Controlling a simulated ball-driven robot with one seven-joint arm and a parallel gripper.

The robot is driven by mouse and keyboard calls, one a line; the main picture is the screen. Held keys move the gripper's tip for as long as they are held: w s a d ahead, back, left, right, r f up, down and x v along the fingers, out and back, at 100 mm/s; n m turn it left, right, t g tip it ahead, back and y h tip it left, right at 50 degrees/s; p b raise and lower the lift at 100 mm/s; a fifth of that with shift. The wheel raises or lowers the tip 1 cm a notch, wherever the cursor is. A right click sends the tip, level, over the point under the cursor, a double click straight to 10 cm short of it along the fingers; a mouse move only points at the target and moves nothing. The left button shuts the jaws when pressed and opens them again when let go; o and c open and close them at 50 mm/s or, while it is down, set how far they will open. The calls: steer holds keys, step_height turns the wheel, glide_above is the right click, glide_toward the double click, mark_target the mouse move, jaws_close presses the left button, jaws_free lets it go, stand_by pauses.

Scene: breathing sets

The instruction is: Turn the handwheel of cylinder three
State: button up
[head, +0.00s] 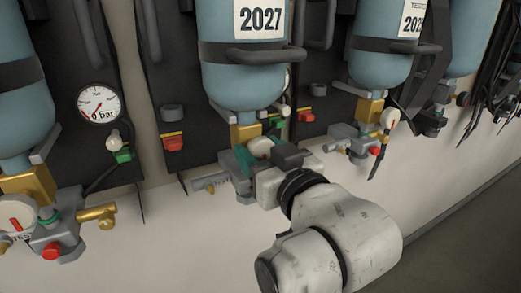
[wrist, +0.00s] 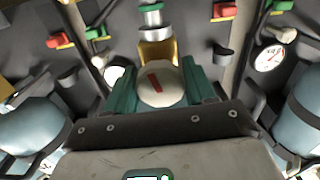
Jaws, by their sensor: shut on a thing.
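The handwheel (head: 260,146) is a round off-white knob under the blue cylinder (head: 243,80) with the 2027 label. I see no cylinder number that tells which one is three. In the wrist view the handwheel (wrist: 172,93) shows a red mark on its face. My gripper (head: 255,158) is at the valve from the front right, and in the wrist view its teal fingers (wrist: 160,84) are shut on the handwheel, one on each side. A brass valve body (head: 245,136) sits behind it. My gripper hides part of the valve.
Another cylinder (head: 380,65) hangs to the right with its own valve and hoses. A set at the left has a gauge (head: 100,104), a brass fitting (head: 100,214) and a red knob (head: 52,251). The pale ledge (head: 150,262) below is mostly bare.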

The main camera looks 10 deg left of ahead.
steer(key=n, duration=0.4)
steer(key=shift+w+d+f+n, duration=0.1)
steer(key=shift+f+n, duration=0.2)
steer(key=shift+n, duration=1.9)
steer(key=shift+d, duration=0.1)
steer(key=o, duration=1)
steer(key=shift+r, duration=0.2)
steer(key=b+v, duration=0.2)
steer(key=v, duration=0.8)
steer(key=shift+s+d, duration=0.25)
steer(key=shift+s, duration=0.05)
stand_by(2.8)
